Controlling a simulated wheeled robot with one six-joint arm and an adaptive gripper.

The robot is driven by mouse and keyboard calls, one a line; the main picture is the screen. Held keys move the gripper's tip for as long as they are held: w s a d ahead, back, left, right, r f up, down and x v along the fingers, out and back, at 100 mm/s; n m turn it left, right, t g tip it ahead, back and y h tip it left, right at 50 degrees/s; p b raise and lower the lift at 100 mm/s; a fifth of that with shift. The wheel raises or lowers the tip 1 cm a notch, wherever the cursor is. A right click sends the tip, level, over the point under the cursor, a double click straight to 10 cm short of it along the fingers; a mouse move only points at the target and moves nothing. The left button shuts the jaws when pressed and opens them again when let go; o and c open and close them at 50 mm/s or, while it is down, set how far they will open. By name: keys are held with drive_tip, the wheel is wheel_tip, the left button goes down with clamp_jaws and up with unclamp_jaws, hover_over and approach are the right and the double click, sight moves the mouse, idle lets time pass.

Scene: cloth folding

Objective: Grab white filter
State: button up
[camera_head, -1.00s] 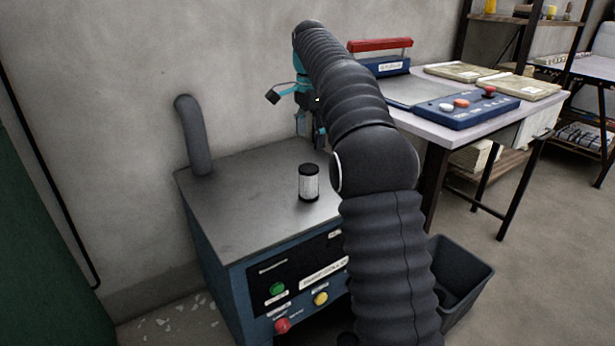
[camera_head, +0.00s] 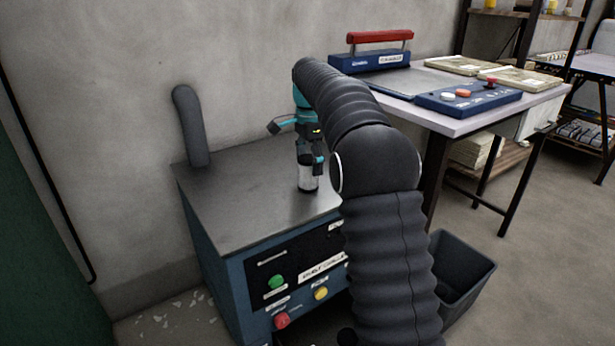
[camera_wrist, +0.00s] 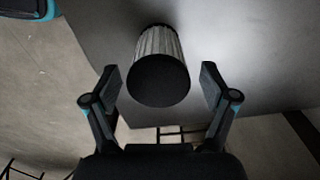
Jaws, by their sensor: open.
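The white filter (camera_head: 307,178) is a small upright cylinder with pleated white sides and dark end caps. It stands on the grey metal top of the blue machine (camera_head: 235,205). My gripper (camera_head: 309,164) is over it in the head view and hides its upper part. In the wrist view, the filter (camera_wrist: 159,70) shows its black cap toward the camera, between the two fingers of my gripper (camera_wrist: 162,88). The fingers are open, with a visible gap on each side of the filter in that picture.
A dark vertical pipe (camera_head: 190,125) rises from the machine's back left. The machine's front has green, red and yellow buttons. A table (camera_head: 545,98) with a blue sealing device (camera_head: 368,60) stands to the right. A dark bin (camera_head: 460,275) is on the floor.

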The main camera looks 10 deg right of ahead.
sight(310, 173)
wheel_tip(310, 173, down, 4)
drive_tip(key=shift+s+r+b, duration=0.15)
drive_tip(key=shift+r+b, duration=0.1)
drive_tip(key=shift+b, duration=0.1)
drive_tip(key=c, duration=1.3)
drive_tip(key=shift+o, duration=0.2)
